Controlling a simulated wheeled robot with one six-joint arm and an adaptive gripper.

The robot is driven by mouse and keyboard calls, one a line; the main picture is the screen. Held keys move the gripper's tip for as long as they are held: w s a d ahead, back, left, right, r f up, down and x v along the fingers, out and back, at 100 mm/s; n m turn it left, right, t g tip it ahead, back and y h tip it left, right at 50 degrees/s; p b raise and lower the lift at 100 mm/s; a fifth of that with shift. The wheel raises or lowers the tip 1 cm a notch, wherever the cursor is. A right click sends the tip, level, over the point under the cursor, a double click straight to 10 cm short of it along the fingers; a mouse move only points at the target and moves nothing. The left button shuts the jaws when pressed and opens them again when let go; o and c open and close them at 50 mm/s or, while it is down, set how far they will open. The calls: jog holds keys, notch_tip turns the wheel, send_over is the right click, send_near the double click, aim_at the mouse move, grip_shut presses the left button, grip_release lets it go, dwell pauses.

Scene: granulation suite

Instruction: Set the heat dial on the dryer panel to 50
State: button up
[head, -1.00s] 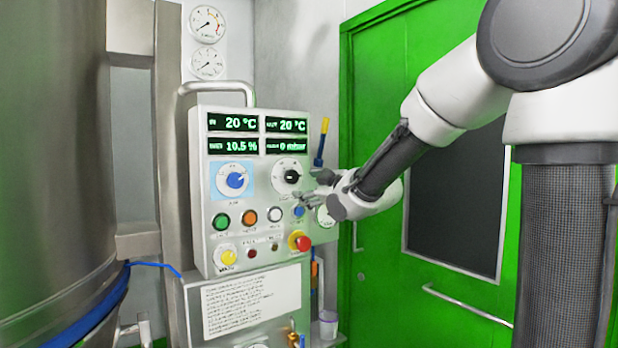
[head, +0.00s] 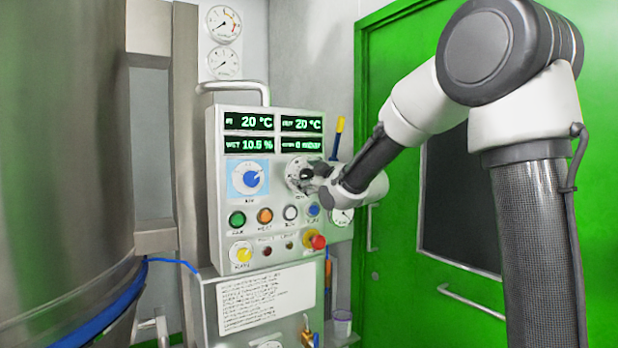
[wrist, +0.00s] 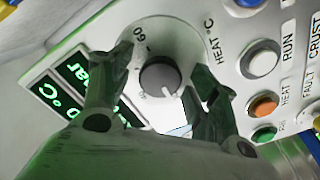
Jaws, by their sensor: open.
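The heat dial (head: 298,170) is a dark round knob on a white scale plate at the upper right of the dryer panel (head: 214,250), partly hidden by my gripper in the head view. In the wrist view the heat dial (wrist: 160,76) shows beside the label "HEAT °C", with a 60 mark on its scale. Its white pointer line aims at the lower right of that picture; the reading there is unclear. My gripper (wrist: 157,72) is open, with one finger on each side of the knob. Whether the fingers touch it is unclear. My gripper (head: 316,176) covers the dial's right side.
A blue air dial (head: 249,179) sits left of the heat dial. Coloured buttons run below, with a red mushroom button (head: 317,241) at the lower right. Green displays (head: 249,122) are above. A steel vessel (head: 70,150) stands left and a green door (head: 400,230) right.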

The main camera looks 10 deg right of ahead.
jog(key=c, duration=1)
jog(key=shift+m, duration=0.3)
jog(key=m, duration=2.3)
